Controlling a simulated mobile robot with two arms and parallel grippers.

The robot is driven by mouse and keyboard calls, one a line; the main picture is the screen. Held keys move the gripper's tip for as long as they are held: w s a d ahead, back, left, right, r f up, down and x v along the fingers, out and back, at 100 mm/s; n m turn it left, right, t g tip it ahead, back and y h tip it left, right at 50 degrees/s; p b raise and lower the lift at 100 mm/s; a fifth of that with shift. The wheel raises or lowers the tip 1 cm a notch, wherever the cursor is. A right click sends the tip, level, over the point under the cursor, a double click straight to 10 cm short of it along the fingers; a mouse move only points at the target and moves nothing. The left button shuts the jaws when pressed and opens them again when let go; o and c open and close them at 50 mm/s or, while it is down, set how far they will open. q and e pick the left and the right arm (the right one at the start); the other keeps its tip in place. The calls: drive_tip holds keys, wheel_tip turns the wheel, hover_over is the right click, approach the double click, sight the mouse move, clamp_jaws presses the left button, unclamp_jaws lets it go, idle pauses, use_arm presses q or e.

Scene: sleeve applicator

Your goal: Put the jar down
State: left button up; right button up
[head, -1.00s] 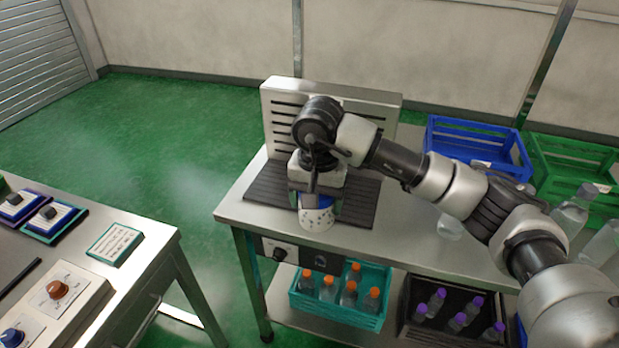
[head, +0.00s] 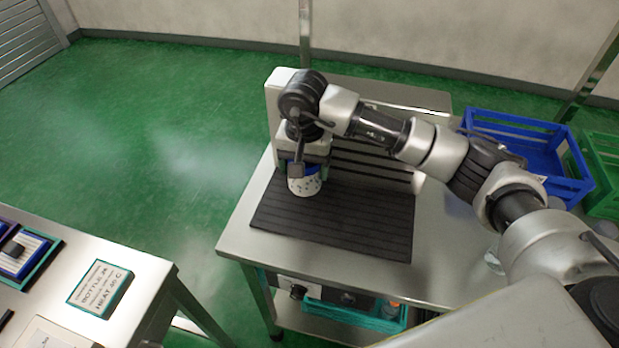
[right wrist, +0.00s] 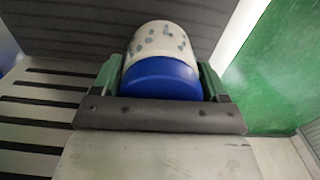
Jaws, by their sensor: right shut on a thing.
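The jar (head: 304,184) is white with dark specks and has a blue lid. My right gripper (head: 303,168) points down and is shut on the jar near its lid, at the back left of the black ribbed mat (head: 335,222). In the right wrist view the jar (right wrist: 162,42) sits upright between the green fingers (right wrist: 160,82), its blue lid nearest the camera. Whether the jar's base touches the mat or hangs above it, I cannot tell. My left gripper is out of view.
A slotted metal back panel (head: 432,97) stands behind the mat on the steel table (head: 450,255). A blue crate (head: 530,140) and a green crate (head: 603,165) are at the right. A sign (head: 100,288) lies on another bench at the left. The mat's front is clear.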

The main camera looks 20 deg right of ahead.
sight(305, 179)
drive_tip(key=shift+f, duration=0.4)
drive_tip(key=shift+w+f, duration=0.15)
drive_tip(key=shift+f, duration=0.2)
wheel_tip(305, 179, down, 3)
drive_tip(key=shift+f+p, duration=0.15)
drive_tip(key=shift+p, duration=0.25)
drive_tip(key=shift+f, duration=0.15)
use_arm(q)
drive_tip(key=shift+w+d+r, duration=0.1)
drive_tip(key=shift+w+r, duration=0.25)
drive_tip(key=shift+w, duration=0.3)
use_arm(e)
drive_tip(key=o, duration=1.1)
drive_tip(key=shift+c, duration=0.2)
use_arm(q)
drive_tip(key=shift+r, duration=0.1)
use_arm(e)
drive_tip(key=shift+r, duration=0.3)
wheel_tip(305, 179, up, 12)
drive_tip(key=b, duration=0.2)
drive_tip(key=shift+f+b, duration=0.15)
drive_tip(key=shift+b, duration=0.15)
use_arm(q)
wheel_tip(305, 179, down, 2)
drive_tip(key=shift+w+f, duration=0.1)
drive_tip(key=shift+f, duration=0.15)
